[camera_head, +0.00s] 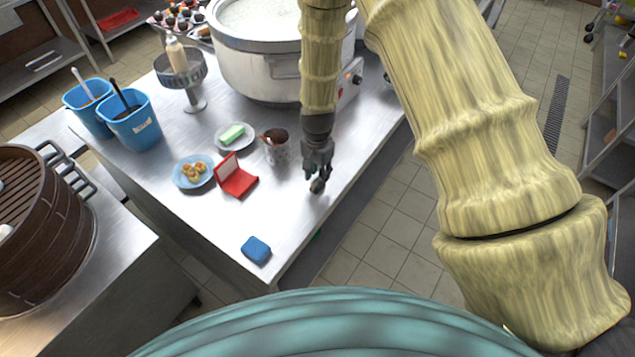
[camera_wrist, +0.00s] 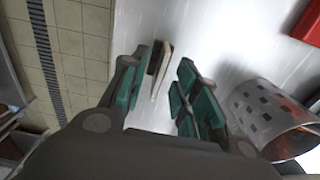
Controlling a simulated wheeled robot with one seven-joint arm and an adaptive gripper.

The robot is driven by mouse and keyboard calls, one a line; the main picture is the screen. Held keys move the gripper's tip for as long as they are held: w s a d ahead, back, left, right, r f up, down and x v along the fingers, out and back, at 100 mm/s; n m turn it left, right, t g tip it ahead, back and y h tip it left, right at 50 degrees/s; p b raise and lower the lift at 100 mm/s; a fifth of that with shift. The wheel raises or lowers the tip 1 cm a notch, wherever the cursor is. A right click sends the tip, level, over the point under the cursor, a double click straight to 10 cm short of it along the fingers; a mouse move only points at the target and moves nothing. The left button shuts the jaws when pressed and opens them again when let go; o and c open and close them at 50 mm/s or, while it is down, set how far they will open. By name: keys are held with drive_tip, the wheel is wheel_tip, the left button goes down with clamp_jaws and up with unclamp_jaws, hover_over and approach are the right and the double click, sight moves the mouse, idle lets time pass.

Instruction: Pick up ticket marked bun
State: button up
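No ticket with a readable "bun" mark shows in either view. My gripper (camera_head: 318,172) points down over the front right part of the steel table. In the wrist view, my gripper (camera_wrist: 163,95) is open, with a gap between its green-padded fingers. A small thin tan and dark piece (camera_wrist: 160,68) shows in that gap, close to the left finger; no writing on it can be read. I cannot tell whether it touches the finger. In the head view a small brownish thing (camera_head: 318,186) shows at the fingertips, partly hidden by them.
Left of my gripper stand a perforated metal cup (camera_head: 277,152), an open red case (camera_head: 236,180), a plate of buns (camera_head: 193,172) and a green block (camera_head: 232,134) on a plate. A blue block (camera_head: 256,250) lies near the front edge. A large pot (camera_head: 255,65) stands behind.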

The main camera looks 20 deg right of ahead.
drive_tip(key=shift+f+p, duration=0.45)
drive_tip(key=shift+f, duration=0.85)
clamp_jaws()
